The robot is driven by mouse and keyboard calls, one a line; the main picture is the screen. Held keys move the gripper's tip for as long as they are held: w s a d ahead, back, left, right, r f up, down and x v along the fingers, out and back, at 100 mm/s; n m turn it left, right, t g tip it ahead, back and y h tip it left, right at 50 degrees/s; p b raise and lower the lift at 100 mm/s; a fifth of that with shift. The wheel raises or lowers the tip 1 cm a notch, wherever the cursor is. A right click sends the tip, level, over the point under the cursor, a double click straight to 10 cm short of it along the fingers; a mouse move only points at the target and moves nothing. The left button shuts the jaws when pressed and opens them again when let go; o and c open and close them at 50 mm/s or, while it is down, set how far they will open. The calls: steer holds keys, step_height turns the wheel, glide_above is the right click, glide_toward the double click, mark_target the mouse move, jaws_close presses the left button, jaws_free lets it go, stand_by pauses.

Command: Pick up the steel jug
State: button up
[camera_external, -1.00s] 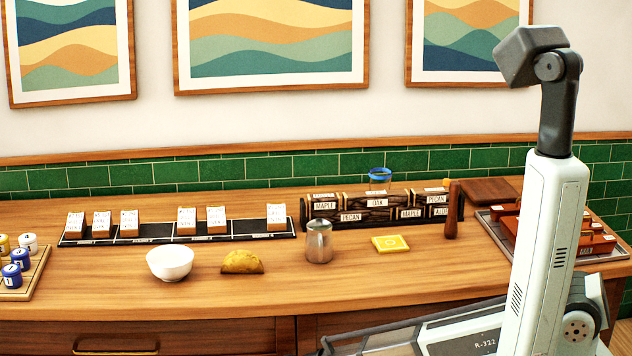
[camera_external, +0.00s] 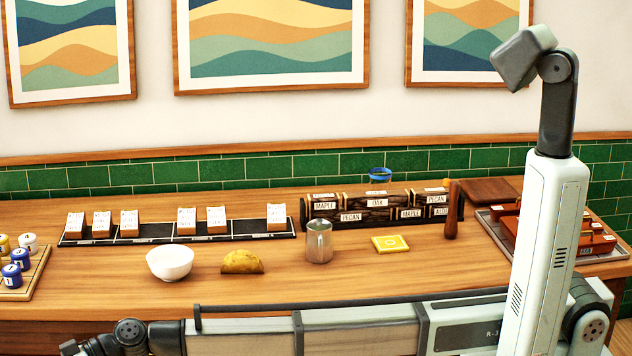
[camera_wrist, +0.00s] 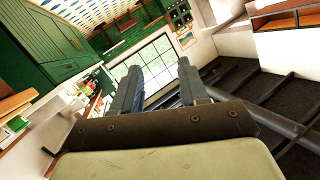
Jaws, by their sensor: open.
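The steel jug (camera_external: 319,243) stands upright on the wooden counter in the external view, in front of the dark rack of labelled blocks. It is a small silver pitcher. My gripper (camera_wrist: 160,88) shows in the wrist view with two fingers apart and nothing between them. That view looks out over the room, toward a window, and the jug is not in it. In the external view my arm reaches left along the front of the counter, and the fingertips are not visible there.
A white bowl (camera_external: 170,263) and a yellow taco-shaped thing (camera_external: 242,262) stand left of the jug. A yellow square (camera_external: 390,244) lies to its right. The labelled rack (camera_external: 378,212) is behind. A tray with red-brown pieces (camera_external: 490,224) is at right. Bare counter lies in front.

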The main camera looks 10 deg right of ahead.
steer(key=w+d+r+m+g+h, duration=0.1)
steer(key=w+d+r, duration=0.2)
steer(key=w+r, duration=0.35)
steer(key=w+d+r+m+t+h, duration=0.1)
steer(key=w+d+h, duration=0.1)
steer(key=w+d, duration=0.4)
steer(key=w+d+m+t+h, duration=0.1)
steer(key=w+d, duration=0.2)
steer(key=w, duration=0.5)
steer(key=r+m+t+h, duration=0.2)
steer(key=m+t+h, duration=0.4)
steer(key=m+h, duration=0.7)
glide_above(321, 244)
steer(key=m+y, duration=0.2)
steer(key=shift+w+f, duration=0.2)
steer(key=shift+f, duration=6.6)
